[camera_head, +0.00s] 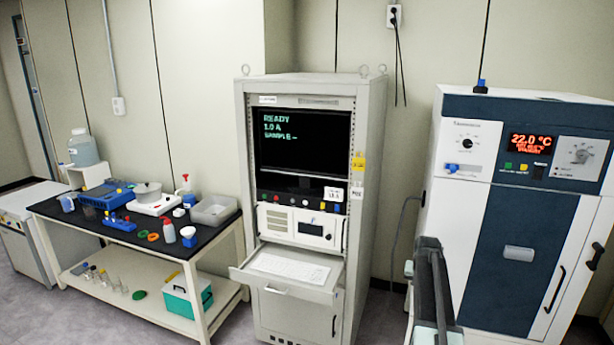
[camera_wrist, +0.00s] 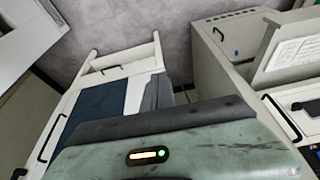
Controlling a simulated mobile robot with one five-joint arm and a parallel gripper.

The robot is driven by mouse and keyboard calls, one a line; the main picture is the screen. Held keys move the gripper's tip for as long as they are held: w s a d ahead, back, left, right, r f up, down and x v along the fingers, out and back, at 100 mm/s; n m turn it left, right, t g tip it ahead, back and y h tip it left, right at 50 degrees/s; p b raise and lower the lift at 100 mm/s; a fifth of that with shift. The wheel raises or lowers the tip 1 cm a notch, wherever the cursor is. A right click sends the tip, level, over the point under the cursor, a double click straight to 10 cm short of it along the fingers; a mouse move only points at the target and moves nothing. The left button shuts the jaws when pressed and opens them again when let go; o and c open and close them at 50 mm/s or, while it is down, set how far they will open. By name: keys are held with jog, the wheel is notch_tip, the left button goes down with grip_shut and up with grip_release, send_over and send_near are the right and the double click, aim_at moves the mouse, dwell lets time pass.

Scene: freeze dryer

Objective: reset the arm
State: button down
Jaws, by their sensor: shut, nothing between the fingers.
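My gripper (camera_wrist: 159,92) shows in the wrist view, where its worn grey-green housing with a small yellow and green light fills the bottom. Its dark fingers are shut and empty, in front of the freeze dryer. My arm (camera_head: 431,290) stands folded upright at the lower right of the head view, between the instrument rack and the freeze dryer. The freeze dryer (camera_head: 505,255) is white with a dark blue door, and its display reads 22.0 °C. It also shows tilted in the wrist view (camera_wrist: 84,103).
The instrument rack (camera_head: 365,215) has a lit screen and a pulled-out keyboard shelf (camera_head: 318,293). A black-topped bench (camera_head: 110,232) at left carries a blue rack, a balance, a grey tray and bottles. A teal box (camera_head: 187,300) sits on its lower shelf. Grey floor shows at lower left.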

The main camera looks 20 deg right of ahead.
jog(key=a+f+n+y+b, duration=0.15)
jog(key=a+n, duration=0.35)
jog(key=a, duration=2.6)
jog(key=s+a+f+n+g, duration=0.15)
jog(key=s+a, duration=0.45)
jog(key=a, duration=0.7)
jog(key=s+a+n+g, duration=0.1)
jog(key=s+a, duration=0.1)
jog(key=s, duration=0.8)
jog(key=shift+a+f+g+y, duration=0.3)
jog(key=shift+f+g+y, duration=0.05)
jog(key=shift+y, duration=0.1)
jog(key=shift+d, duration=0.15)
